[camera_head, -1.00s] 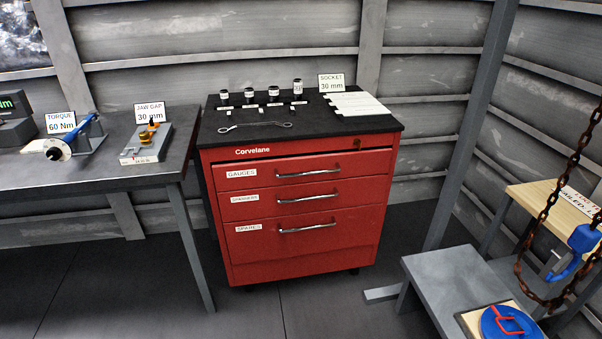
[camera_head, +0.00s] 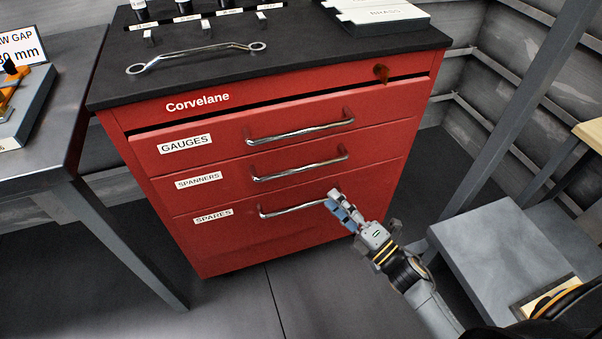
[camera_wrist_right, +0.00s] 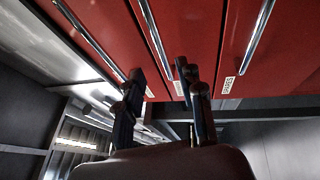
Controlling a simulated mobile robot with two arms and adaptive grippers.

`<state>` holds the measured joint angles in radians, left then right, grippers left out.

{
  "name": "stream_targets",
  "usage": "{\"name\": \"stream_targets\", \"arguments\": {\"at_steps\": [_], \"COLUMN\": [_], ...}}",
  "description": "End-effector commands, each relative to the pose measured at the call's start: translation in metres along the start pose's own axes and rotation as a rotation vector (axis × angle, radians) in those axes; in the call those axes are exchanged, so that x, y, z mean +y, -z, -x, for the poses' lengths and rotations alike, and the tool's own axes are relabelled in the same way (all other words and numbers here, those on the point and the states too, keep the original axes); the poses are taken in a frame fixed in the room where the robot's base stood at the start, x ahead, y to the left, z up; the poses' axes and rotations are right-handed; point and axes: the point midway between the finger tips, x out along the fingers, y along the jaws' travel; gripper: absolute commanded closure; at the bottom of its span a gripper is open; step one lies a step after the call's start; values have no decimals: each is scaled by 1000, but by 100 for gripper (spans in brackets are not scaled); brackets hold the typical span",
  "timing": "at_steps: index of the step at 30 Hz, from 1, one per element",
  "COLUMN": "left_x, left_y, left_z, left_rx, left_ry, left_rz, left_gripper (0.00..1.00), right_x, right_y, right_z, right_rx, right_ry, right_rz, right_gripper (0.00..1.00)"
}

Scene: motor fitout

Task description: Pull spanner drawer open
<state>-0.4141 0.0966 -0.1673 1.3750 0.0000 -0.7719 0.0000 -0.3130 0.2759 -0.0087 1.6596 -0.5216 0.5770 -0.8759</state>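The red cabinet's middle drawer, labelled SPANNERS (camera_head: 198,181), looks shut. Its silver bar handle (camera_head: 300,168) runs across the front and also shows in the right wrist view (camera_wrist_right: 153,35). My right gripper (camera_head: 335,204) is in front of the cabinet, below the spanner handle, and overlaps the right end of the SPARES handle in the head view. In the right wrist view its two fingers (camera_wrist_right: 161,76) are apart and empty, with the lower end of the spanner handle appearing between them. Contact with the handle is not visible. My left gripper is out of view.
The GAUGES drawer handle (camera_head: 300,132) is above and the SPARES handle (camera_head: 292,208) below. A double-ended spanner (camera_head: 196,57) lies on the cabinet top. A grey bench (camera_head: 62,150) stands left, a grey platform (camera_head: 500,245) right.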

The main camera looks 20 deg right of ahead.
Motion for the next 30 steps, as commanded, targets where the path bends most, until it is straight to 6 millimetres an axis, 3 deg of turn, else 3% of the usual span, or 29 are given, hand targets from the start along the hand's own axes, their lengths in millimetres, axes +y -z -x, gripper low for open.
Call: {"name": "stream_targets", "arguments": {"at_steps": [15, 21, 30], "left_x": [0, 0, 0], "left_y": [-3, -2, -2], "left_z": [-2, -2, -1], "left_rx": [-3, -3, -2], "left_ry": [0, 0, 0], "left_rz": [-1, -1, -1], "left_gripper": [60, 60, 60], "right_x": [0, -1, -1], "right_y": [-1, -1, -1], "right_z": [-103, -124, -129], "right_rx": [-3, -3, -3], "right_ry": [1, 3, 4], "right_rz": [-6, -7, -7], "right_gripper": [63, 63, 63]}}
